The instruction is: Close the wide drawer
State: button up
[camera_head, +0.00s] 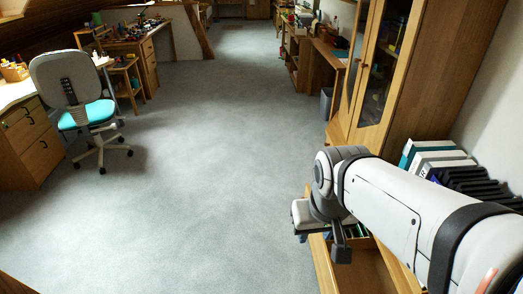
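A wooden drawer (322,266) stands pulled out at the bottom right, below my arm. I take it to be the wide drawer. Its front edge and part of its inside show; the rest is hidden by my arm or cut off by the picture's lower edge. My arm reaches in from the right, and its wrist end hangs over the drawer. A dark part at that end, which looks like my gripper (341,250), points down over the drawer. I cannot tell whether it touches the drawer or whether its fingers are open. Some dark and green items partly show behind the wrist.
A tall wooden cabinet (400,75) with glass doors stands beyond my arm at the right. Binders (430,157) and black trays (480,183) stand by the right wall. A swivel chair (75,95) and desks line the left. The grey carpet (200,190) between is clear.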

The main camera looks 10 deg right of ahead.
aim_at(368, 273)
jog(key=u, duration=0.45)
jog(key=i, duration=2.1)
jog(key=z, duration=0.65)
jog(key=k, duration=0.9)
jog(key=z, duration=0.2)
jog(key=i, duration=0.9)
jog(key=u, duration=0.05)
